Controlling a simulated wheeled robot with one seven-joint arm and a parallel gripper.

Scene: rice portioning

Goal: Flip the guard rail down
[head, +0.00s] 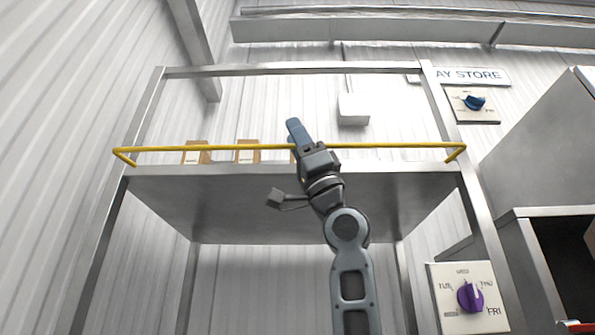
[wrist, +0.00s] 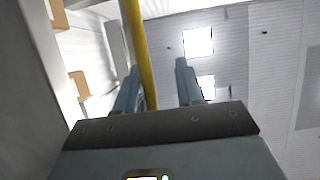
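The yellow guard rail (head: 220,148) runs across the front of a raised grey shelf, with its bent ends at the two front posts. It stands slightly above the shelf's front edge. My gripper (head: 297,132) is at the middle of the rail and hides part of it. In the wrist view the rail (wrist: 137,35) passes between the two fingers of my gripper (wrist: 158,82), nearer the left finger. The fingers are apart, with a clear gap between the rail and the right finger. I cannot tell whether the left finger touches the rail.
Several brown boxes (head: 247,152) stand on the shelf (head: 290,200) behind the rail. A grey cabinet (head: 545,150) stands at the right.

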